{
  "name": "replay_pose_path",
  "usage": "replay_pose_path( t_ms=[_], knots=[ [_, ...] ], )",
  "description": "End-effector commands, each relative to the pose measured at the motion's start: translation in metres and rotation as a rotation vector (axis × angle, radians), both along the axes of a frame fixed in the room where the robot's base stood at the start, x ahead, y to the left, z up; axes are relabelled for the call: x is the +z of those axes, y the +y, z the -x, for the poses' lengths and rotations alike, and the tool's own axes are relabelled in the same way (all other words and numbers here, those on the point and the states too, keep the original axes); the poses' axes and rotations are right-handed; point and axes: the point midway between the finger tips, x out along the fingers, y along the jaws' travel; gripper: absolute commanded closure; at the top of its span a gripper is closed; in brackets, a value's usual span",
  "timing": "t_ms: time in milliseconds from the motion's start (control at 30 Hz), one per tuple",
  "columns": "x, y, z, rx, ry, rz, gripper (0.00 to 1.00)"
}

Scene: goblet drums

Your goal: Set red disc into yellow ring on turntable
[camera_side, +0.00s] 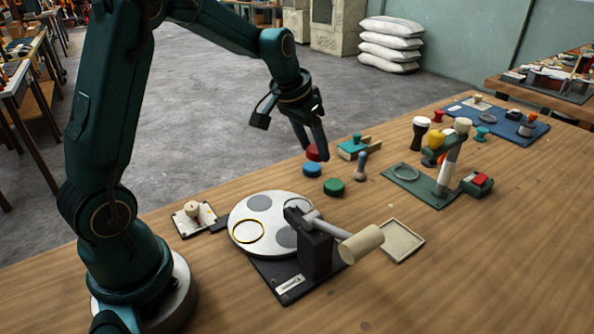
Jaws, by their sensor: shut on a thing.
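The red disc (311,153) is between the fingertips of my gripper (315,150), which is shut on it. It is behind the blue disc; I cannot tell whether it touches the table. The turntable (262,199) is a round white plate with several grey circles, on a dark base to the left of the gripper and nearer the camera. The yellow ring (237,240) is a thin outline on the turntable's near left part, and the area inside it looks white and empty.
A blue disc (312,170) and a green disc (334,187) lie near the gripper. A dark post with a wooden-headed mallet (361,244) overhangs the turntable's right side. A beige tray (401,241) lies right of it. A green fixture (420,184) stands farther right.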

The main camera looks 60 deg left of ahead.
Motion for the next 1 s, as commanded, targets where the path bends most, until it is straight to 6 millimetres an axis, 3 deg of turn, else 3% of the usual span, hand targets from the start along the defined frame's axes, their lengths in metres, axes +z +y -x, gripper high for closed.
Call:
replay_pose_path(
  t_ms=[133,367,733,1000],
  knots=[
    [0.008,0.011,0.006,0.012,-0.001,-0.001,0.97],
    [0.005,0.012,0.015,0.158,0.000,-0.002,0.97],
    [-0.006,0.011,0.059,0.591,-0.001,-0.005,0.97],
    [-0.003,0.019,0.107,1.017,-0.002,-0.005,0.97]
  ],
)
